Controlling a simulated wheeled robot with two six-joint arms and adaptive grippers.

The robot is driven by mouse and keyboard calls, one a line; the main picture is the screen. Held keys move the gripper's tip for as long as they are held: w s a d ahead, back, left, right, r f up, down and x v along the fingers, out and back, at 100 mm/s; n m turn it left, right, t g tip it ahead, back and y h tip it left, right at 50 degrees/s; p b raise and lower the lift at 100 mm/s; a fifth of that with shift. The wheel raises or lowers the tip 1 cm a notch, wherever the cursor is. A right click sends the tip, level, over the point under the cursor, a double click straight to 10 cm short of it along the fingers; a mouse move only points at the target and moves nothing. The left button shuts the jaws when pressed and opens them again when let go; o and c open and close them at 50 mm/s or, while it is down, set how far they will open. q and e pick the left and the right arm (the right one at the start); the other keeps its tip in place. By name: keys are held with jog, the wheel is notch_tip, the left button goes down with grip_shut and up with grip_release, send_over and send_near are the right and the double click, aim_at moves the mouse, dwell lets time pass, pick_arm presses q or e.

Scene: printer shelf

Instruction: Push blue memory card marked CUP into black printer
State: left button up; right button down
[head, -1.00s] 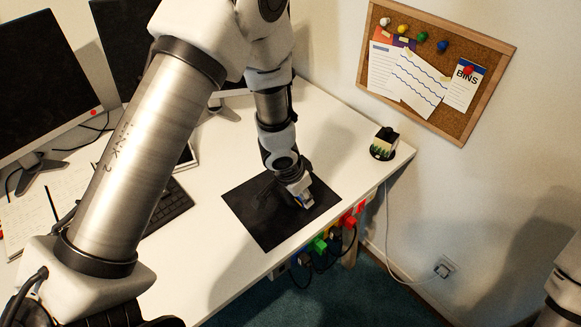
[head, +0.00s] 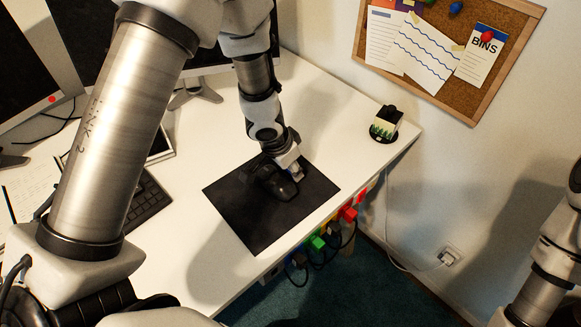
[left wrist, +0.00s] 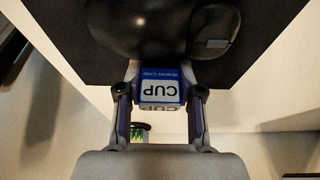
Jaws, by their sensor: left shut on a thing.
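The blue memory card (left wrist: 160,88) has a white label reading CUP, upside down in the left wrist view. My left gripper (left wrist: 161,100) is shut on it, one finger at each side. In the head view my left gripper (head: 296,180) is over the right part of a black mat, beside a dark rounded object; the card cannot be made out clearly there. I cannot identify a black printer in either view. My right arm shows at the right edge, but its gripper is out of view.
The black mat (head: 255,225) lies near the white desk's (head: 205,130) front edge. A keyboard (head: 145,208) is left. Coloured plugs (head: 318,242) hang below the edge.

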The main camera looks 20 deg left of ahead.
pick_arm(q)
jog(key=o, duration=1)
jog(key=shift+w+f, duration=0.1)
jog(key=shift+f, duration=0.05)
jog(key=shift+c, duration=0.2)
